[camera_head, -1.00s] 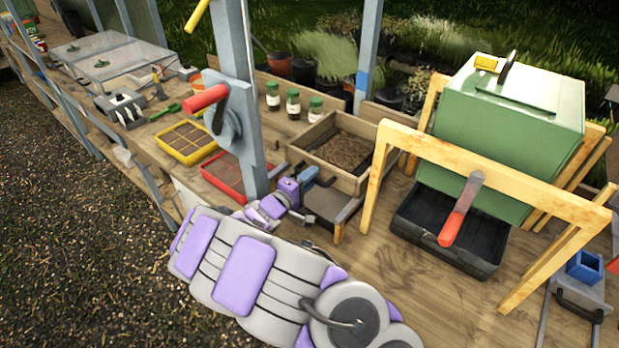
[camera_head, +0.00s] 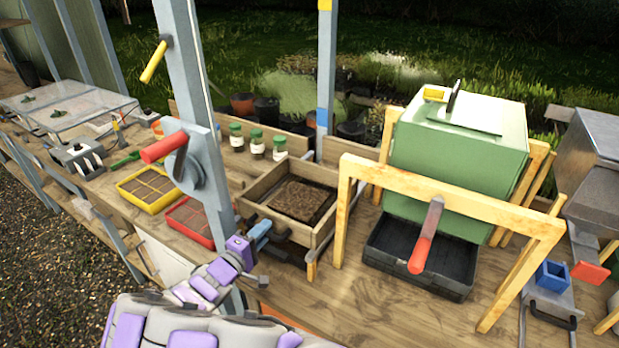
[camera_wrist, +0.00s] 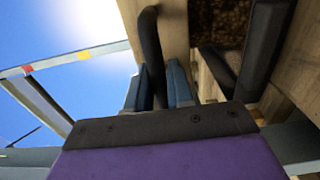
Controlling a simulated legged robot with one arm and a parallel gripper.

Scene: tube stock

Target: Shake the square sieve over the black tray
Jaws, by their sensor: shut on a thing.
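The square sieve (camera_head: 331,226) is a wooden frame with dark soil inside, right of the grey-blue post in the head view. My gripper (camera_head: 262,232) is at its near left side and shut on it; the exact grip is hard to make out. The wrist view shows a wooden wall (camera_wrist: 174,30) and dark soil close ahead of the jaws. The black tray (camera_head: 405,265) lies on the bench under the green drum, to the right of the sieve. A dark surface shows below the sieve's near side, partly hidden by my gripper.
A wooden stand (camera_head: 450,190) carries the green drum (camera_head: 460,150), with a red-handled lever (camera_head: 425,240) in front. The post (camera_head: 198,130) with a red handle stands left of the sieve. Yellow (camera_head: 152,190) and red (camera_head: 190,220) seed trays lie left. Several jars stand behind.

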